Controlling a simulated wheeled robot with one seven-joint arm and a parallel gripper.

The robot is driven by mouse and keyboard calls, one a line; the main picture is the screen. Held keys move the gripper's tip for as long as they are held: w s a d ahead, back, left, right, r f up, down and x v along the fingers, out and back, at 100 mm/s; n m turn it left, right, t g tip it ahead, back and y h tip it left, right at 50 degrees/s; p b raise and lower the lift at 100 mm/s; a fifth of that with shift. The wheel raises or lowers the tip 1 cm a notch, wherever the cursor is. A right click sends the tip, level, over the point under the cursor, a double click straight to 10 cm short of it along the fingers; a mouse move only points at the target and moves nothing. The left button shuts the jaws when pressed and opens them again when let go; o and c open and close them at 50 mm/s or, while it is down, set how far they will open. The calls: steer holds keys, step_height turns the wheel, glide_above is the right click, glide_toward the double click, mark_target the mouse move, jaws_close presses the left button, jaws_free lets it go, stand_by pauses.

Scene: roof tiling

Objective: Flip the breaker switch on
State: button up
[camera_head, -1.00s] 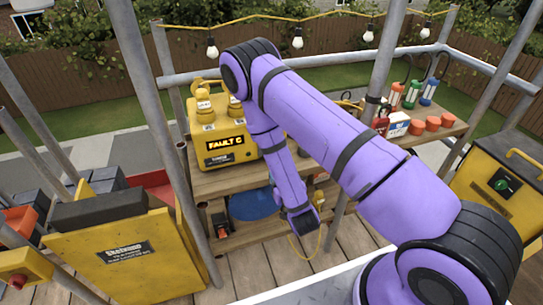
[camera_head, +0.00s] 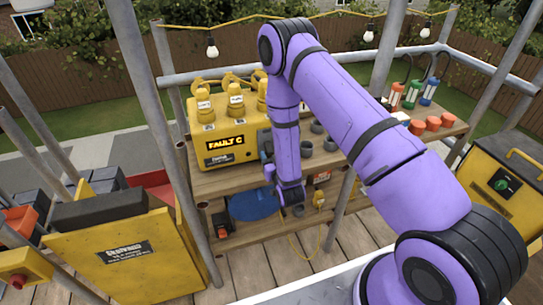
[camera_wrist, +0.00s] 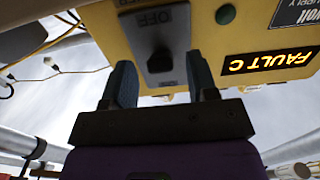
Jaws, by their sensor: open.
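The yellow breaker box (camera_head: 222,133) stands on the bench with its amber display reading FAULT C. Its grey switch panel (camera_head: 265,140) is at the right of the display, partly hidden by my arm. In the wrist view the box appears upside down, with the dark switch lever (camera_wrist: 160,61) on a grey plate marked OFF. My gripper (camera_wrist: 160,78) is open, with one finger on each side of the lever's line. I cannot tell whether either finger touches it. In the head view my gripper (camera_head: 268,168) is just below the switch panel, small and partly hidden.
Several grey round pieces (camera_head: 315,127) stand on the bench (camera_head: 225,182) right of the box. Orange cups (camera_head: 432,123) and coloured bottles (camera_head: 411,95) are further right. A blue disc (camera_head: 253,205) lies on the lower shelf. A scaffold pole (camera_head: 158,120) rises left of the box.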

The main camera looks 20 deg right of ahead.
steer(key=shift+w, duration=0.15)
steer(key=c, duration=0.9)
